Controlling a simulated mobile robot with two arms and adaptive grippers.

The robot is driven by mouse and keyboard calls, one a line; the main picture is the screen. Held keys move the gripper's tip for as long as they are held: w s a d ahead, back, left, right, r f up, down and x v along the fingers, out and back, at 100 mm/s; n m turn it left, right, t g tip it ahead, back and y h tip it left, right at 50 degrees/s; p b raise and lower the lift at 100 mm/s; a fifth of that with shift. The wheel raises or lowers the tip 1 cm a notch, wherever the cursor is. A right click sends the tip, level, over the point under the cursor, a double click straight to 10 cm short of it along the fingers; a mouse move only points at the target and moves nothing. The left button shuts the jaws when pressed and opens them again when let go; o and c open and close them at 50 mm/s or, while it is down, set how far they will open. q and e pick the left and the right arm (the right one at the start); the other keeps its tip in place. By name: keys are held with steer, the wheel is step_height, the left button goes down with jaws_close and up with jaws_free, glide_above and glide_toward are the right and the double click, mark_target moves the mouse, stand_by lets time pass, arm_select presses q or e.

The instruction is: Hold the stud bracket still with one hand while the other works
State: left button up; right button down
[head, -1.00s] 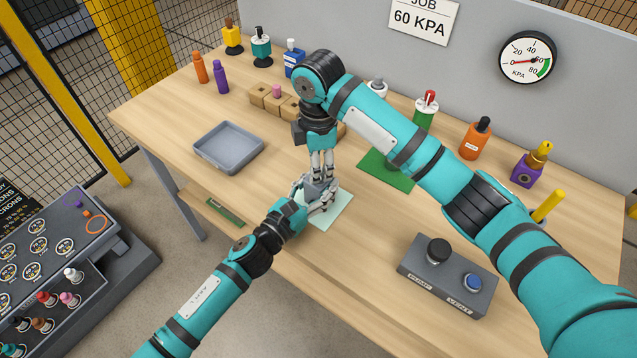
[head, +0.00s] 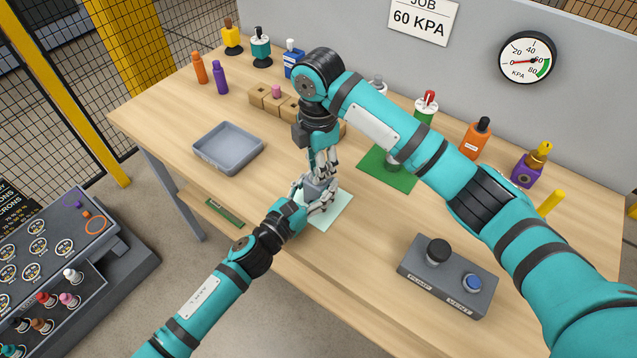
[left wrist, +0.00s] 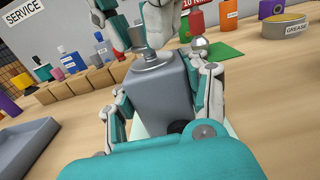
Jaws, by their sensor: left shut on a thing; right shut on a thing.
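The stud bracket (left wrist: 160,95) is a grey block standing upright on a pale mat (head: 335,213). My left gripper (left wrist: 162,112) is shut on it, one finger on each side; in the head view its fingers (head: 318,196) hide most of the block. A round metal collar (left wrist: 153,60) sits on the block's top. My right gripper (head: 322,168) points down just above it and is shut on a small grey flared fitting (left wrist: 140,38). The fitting is at the collar; whether it is threaded on is hidden.
A green mat (head: 372,172) lies right of the bracket, partly under my right arm. An empty grey tray (head: 228,165) is on the left. A PUMP and VENT control box (head: 425,277) is at front right. Wooden blocks and several bottles line the back. The wall gauge (head: 527,58) hangs at right.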

steer(key=shift+r, duration=2.5)
arm_select(q)
steer(key=o, duration=1.4)
steer(key=shift+v, duration=3.55)
steer(key=o, duration=0.5)
